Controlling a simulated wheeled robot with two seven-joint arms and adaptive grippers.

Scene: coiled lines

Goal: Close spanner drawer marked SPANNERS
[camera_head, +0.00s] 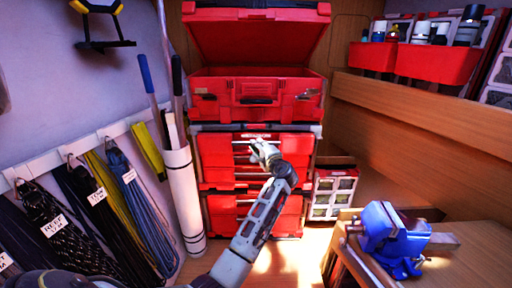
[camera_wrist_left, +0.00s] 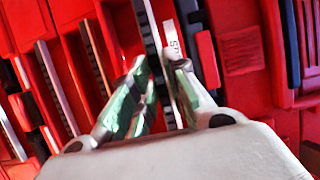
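A red drawer unit (camera_head: 222,160) stands in the middle of the stack at the back, with several pale handle bars across its front. A small label (camera_head: 256,135) sits at its top edge, too small to read. My left gripper (camera_head: 258,146) is at the upper front of this unit. In the left wrist view, the fingers of the gripper (camera_wrist_left: 160,75) stand slightly apart at a dark drawer strip (camera_wrist_left: 151,35) and a white label (camera_wrist_left: 187,35), only partly legible. Whether the fingers grip the strip is unclear. How far any drawer stands out is hard to tell. My right gripper is out of view.
An open red toolbox (camera_head: 225,90) sits on top, and another red drawer unit (camera_head: 225,222) below. A white tube (camera_head: 185,205) stands left, near hanging coiled lines (camera_head: 140,210). A small organiser case (camera_head: 333,192) and a blue vise (camera_head: 390,235) on a bench are right.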

